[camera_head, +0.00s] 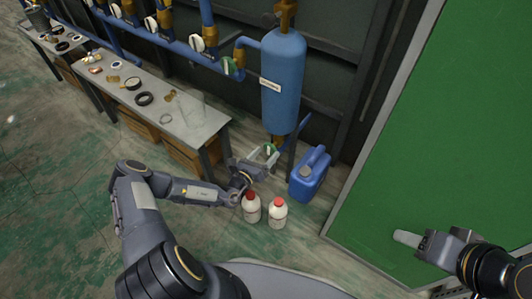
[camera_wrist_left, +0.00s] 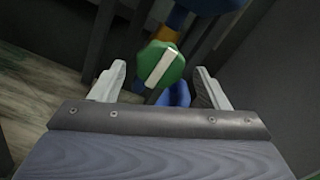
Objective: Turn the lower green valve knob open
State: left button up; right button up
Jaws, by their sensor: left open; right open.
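The lower green valve knob (camera_head: 268,150) sits under the blue tank (camera_head: 284,85), on the pipe at its bottom. In the left wrist view the knob (camera_wrist_left: 161,64) is a green disc with a white bar tilted across it. My left gripper (camera_head: 262,159) is open, with one finger on each side of the knob; its fingers (camera_wrist_left: 160,85) also show in the left wrist view, apart from the knob with gaps on both sides. My right gripper (camera_head: 408,240) is at the lower right, away from the knob, with its finger gap hard to see.
A blue jerrycan (camera_head: 309,176) stands just right of the knob. Two white bottles with red caps, a left one (camera_head: 251,208) and a right one (camera_head: 278,213), stand on the floor below my left gripper. A table (camera_head: 190,125) with small parts is at left; a green panel (camera_head: 440,150) is at right.

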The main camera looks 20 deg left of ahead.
pick_arm(q)
jog(key=p+v, duration=0.2)
jog(key=v, duration=0.4)
dwell(0.5)
jog(key=s+d+r+m+g+h, duration=0.2)
jog(key=s+r+m+g+h, duration=0.15)
jog(key=r+m, duration=0.5)
jog(key=s+d+r+m+g+h, duration=0.2)
jog(key=r+m+g, duration=0.3)
jog(key=r+m, duration=0.3)
jog(key=s+d+r+m+g+h, duration=0.2)
jog(key=s+r+m+g+h, duration=0.15)
jog(key=r+m, duration=0.4)
jog(key=s+a+r+m+y, duration=0.4)
jog(key=s+r+m+y, duration=0.2)
jog(key=s, duration=0.4)
jog(key=s+a+r+m+y, duration=0.3)
jog(key=s+r+m+y, duration=0.3)
jog(key=s, duration=0.4)
notch_tip(320, 180, up, 30)
jog(key=n+p, duration=0.1)
jog(key=p, duration=2.9)
jog(key=shift+w+t+h, duration=0.15)
jog(key=shift+t+h, duration=0.15)
jog(key=shift+f, duration=0.1)
